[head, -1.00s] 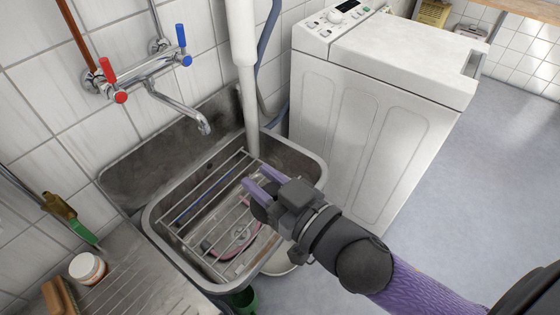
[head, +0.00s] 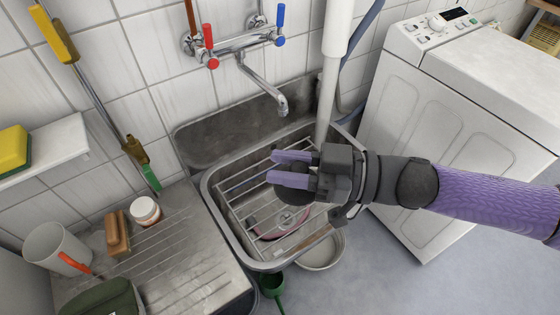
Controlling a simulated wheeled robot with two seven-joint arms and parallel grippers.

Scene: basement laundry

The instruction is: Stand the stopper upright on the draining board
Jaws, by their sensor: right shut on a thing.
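My right gripper (head: 279,168) is over the steel sink, with its two purple fingers pointing left. It is shut on a dark rounded thing that looks like the stopper (head: 292,197), mostly hidden under the fingers and wrist, so its tilt cannot be told. The ribbed steel draining board (head: 190,268) lies left of the sink, apart from the gripper. My left gripper is not in view.
The sink (head: 214,205) holds a wire rack (head: 240,203) and a pinkish thing. On the board are a white jar (head: 146,210), a wooden brush (head: 118,232), a white cup (head: 55,248) and a dark green thing (head: 103,299). The tap (head: 262,80) overhangs the sink. The board's ribbed part is clear.

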